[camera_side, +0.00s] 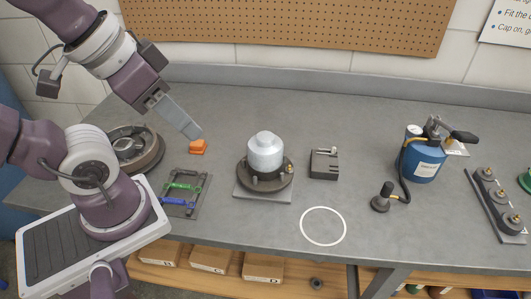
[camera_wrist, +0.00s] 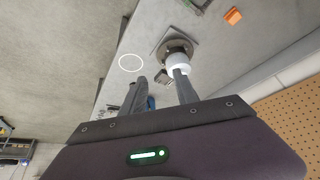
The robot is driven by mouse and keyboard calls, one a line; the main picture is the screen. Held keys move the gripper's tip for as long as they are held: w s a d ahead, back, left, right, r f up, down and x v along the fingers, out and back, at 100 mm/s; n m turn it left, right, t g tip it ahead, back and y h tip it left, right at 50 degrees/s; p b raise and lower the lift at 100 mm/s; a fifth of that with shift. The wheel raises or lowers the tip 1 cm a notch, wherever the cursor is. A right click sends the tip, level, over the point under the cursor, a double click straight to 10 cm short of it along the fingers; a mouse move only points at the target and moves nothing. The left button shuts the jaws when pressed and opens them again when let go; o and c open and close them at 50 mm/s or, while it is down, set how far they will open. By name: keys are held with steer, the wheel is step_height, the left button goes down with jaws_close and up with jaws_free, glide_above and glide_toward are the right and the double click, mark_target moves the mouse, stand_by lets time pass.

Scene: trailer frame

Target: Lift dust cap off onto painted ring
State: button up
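The pale dust cap (camera_side: 265,153) sits upright on the dark round hub (camera_side: 265,181), which stands on a square grey plate. The painted ring (camera_side: 303,225) is a white outline on the bench, to the right and front of the hub, and looks empty. My gripper (camera_side: 192,132) is in the air left of the cap, apart from it. In the wrist view its two fingers (camera_wrist: 159,75) are spread with nothing between them. The cap (camera_wrist: 179,70) shows there beyond one fingertip, partly hidden by it. The ring (camera_wrist: 130,62) shows to its left.
An orange block (camera_side: 198,147) lies below my fingers in the side view. A tray with green and blue clips (camera_side: 197,203) and a round drum part (camera_side: 155,150) are left. A grey block (camera_side: 324,164), blue canister (camera_side: 421,163) and black-based tool (camera_side: 380,204) are right of the hub.

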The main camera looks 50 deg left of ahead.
steer(key=shift+o, duration=0.2)
stand_by(0.3)
steer(key=o, duration=1.4)
steer(key=shift+c, duration=0.2)
steer(key=n+g, duration=0.5)
steer(key=n, duration=0.4)
glide_above(265, 149)
steer(key=w+a, duration=0.1)
steer(key=w, duration=0.1)
step_height(265, 149, down, 13)
steer(key=shift+s+a+f, duration=0.1)
steer(key=shift+s+f, duration=0.05)
steer(key=shift+f, duration=0.05)
steer(key=shift+g, duration=0.3)
steer(key=f, duration=0.7)
steer(key=shift+a+f, duration=0.3)
steer(key=shift+a, duration=0.1)
